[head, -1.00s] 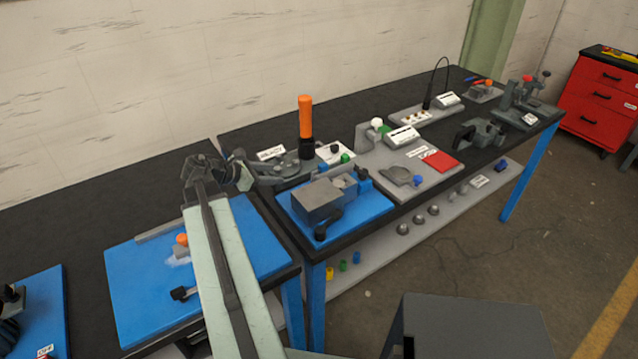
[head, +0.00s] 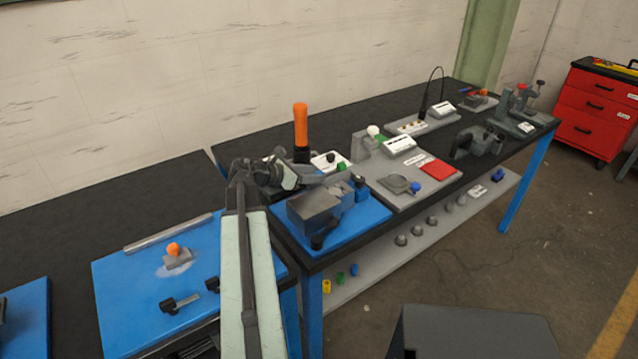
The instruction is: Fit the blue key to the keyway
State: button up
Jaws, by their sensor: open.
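I cannot tell for sure which piece is the blue key. A small blue block (head: 361,187) stands at the back right of the grey block (head: 317,208) on the blue board (head: 372,222). A small blue piece (head: 354,270) is on the lower shelf beside a green one and a yellow one. My gripper (head: 338,179) is open, above the back of the grey block and left of the blue block. Its fingers are small and partly lost against the grey parts behind. I cannot make out the keyway.
An orange-handled tool (head: 301,126) stands upright behind my gripper. A grey plate (head: 432,190) with a red pad (head: 438,168) lies to the right. Another blue board (head: 128,290) with an orange-knobbed part (head: 176,257) is at the left.

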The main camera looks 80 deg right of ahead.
jog(key=shift+s+d, duration=0.1)
grip_shut()
notch_tip(320, 180, up, 10)
jog(key=p, duration=1)
